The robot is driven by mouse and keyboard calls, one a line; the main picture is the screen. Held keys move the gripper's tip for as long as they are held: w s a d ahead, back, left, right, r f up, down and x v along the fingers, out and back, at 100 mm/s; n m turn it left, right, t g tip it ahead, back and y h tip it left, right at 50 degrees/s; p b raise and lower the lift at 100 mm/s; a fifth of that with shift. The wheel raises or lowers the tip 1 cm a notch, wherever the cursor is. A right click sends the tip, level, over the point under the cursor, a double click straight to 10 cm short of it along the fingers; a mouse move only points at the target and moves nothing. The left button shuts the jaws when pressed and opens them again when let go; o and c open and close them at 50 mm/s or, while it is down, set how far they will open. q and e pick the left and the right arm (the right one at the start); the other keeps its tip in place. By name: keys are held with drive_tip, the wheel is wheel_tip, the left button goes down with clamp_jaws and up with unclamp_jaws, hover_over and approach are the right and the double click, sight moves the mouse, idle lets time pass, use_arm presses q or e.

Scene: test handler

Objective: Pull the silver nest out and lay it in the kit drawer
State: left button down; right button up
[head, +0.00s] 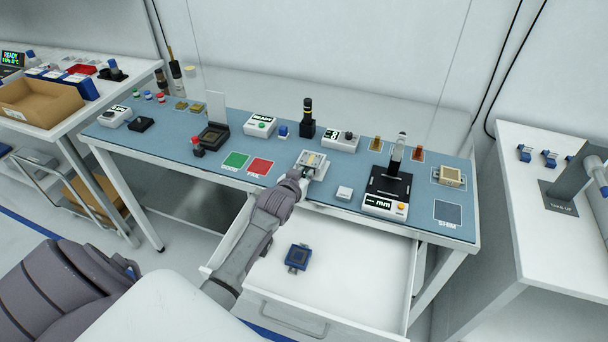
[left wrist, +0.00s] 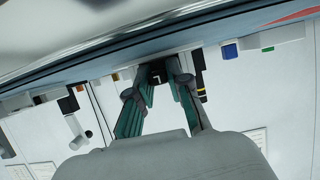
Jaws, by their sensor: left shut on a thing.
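The silver nest (head: 322,161) is a pale metal block with a tan middle, near the front edge of the blue-topped bench. My left gripper (head: 306,174) reaches it from the front, shut on its near side; the fingers partly hide the contact. In the left wrist view my left gripper (left wrist: 158,76) has its fingers close together, and the hold itself is unclear. The kit drawer (head: 345,290) stands pulled open below the bench, with a blue nest (head: 298,257) lying in it. My right gripper is not in view.
Green (head: 235,160) and red (head: 260,166) pads lie left of the silver nest. The drawer floor is clear around the blue nest.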

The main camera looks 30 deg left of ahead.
use_arm(q)
drive_tip(key=shift+s+d+p, duration=0.2)
drive_tip(key=shift+s+p, duration=0.5)
drive_tip(key=shift+s, duration=0.05)
idle(0.7)
drive_tip(key=shift+s, duration=0.2)
drive_tip(key=s+p, duration=0.1)
drive_tip(key=s, duration=0.1)
drive_tip(key=s+d+p, duration=0.1)
drive_tip(key=s+p, duration=0.1)
drive_tip(key=s, duration=0.1)
drive_tip(key=shift+d, duration=0.15)
idle(0.4)
